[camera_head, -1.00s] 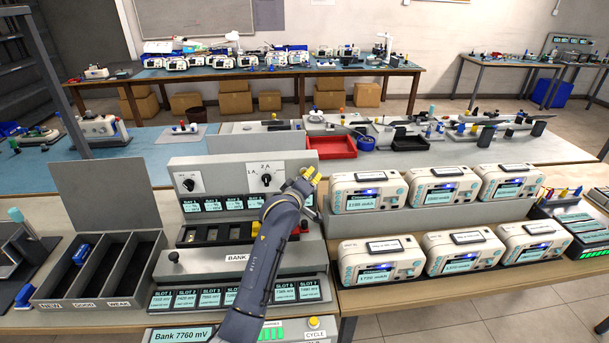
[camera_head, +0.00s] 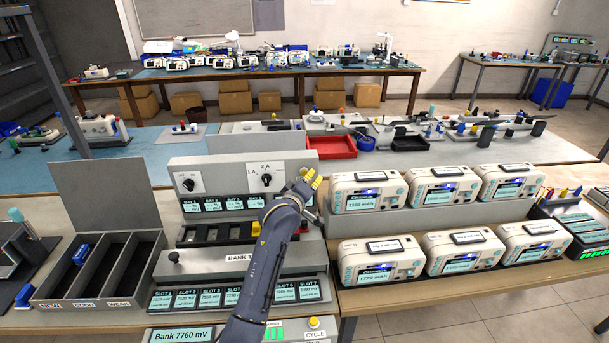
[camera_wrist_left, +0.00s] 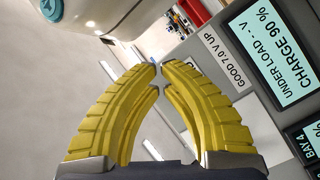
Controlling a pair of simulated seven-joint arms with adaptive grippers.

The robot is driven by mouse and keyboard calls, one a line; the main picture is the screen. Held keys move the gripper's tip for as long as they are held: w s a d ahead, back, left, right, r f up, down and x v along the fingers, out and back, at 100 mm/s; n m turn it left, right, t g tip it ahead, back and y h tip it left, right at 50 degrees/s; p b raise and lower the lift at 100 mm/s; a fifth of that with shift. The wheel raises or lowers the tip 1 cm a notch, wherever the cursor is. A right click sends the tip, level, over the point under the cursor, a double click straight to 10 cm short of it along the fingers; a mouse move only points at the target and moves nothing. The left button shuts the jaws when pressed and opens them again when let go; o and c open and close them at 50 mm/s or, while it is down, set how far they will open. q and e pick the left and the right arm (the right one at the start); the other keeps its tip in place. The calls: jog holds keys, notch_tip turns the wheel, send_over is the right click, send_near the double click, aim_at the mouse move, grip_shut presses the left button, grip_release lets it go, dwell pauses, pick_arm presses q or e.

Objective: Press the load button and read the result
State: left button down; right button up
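The grey tester (camera_head: 220,170) stands in the middle of the table with two knobs, a row of bay displays (camera_head: 210,205) and a battery tray. My left gripper (camera_head: 315,180) is over the tester's right end, beside the white monitors. In the left wrist view its yellow fingertips (camera_wrist_left: 159,70) meet, with nothing between them. That view shows a display (camera_wrist_left: 285,50) reading "UNDER LOAD - V" and "CHARGE 90 %", and a label "GOOD 7.0 V UP". A red part (camera_head: 303,227) shows just right of my forearm; I cannot tell if it is the load button. My right gripper is out of view.
Several white monitors (camera_head: 370,195) stand in two rows on the right. A three-slot bin (camera_head: 45,292) labelled NEW, GOOD and WEAK is on the left. A lower display (camera_head: 180,335) reads "Bank 7760 mV". A red tray (camera_head: 332,147) lies behind.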

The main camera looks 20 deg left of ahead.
pick_arm(q)
jog(key=shift+s+d, duration=0.35)
jog(key=shift+s, duration=0.4)
jog(key=shift+s+d, duration=0.3)
jog(key=shift+s, duration=0.45)
jog(key=shift+s+d, duration=0.35)
jog(key=shift+s, duration=0.4)
